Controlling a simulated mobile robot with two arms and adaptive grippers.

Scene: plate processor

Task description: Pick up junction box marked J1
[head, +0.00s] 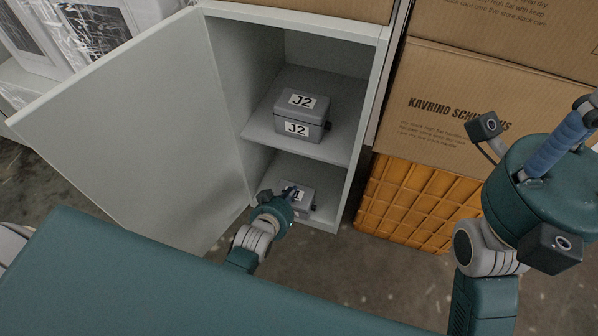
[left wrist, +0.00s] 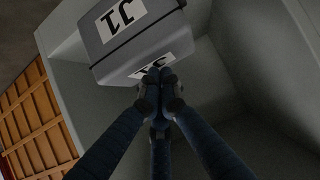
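The junction box marked J1 (head: 299,208) is a small grey lidded box on the cabinet's lower level, partly hidden behind my left gripper (head: 287,192). In the left wrist view the box (left wrist: 104,50) shows upside down, with J1 labels on two faces. My left gripper's blue fingers (left wrist: 158,80) converge, with their tips together in front of the lower label. I see nothing between them and cannot tell whether they touch the box. My right gripper (head: 562,142) is at the right of the head view; its fingertips are not clear.
A grey box marked J2 (head: 300,108) sits on the shelf above (head: 335,147). The cabinet door (head: 130,120) stands open to the left. Cardboard boxes (head: 465,85) on an orange crate (head: 410,205) stand to the cabinet's right.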

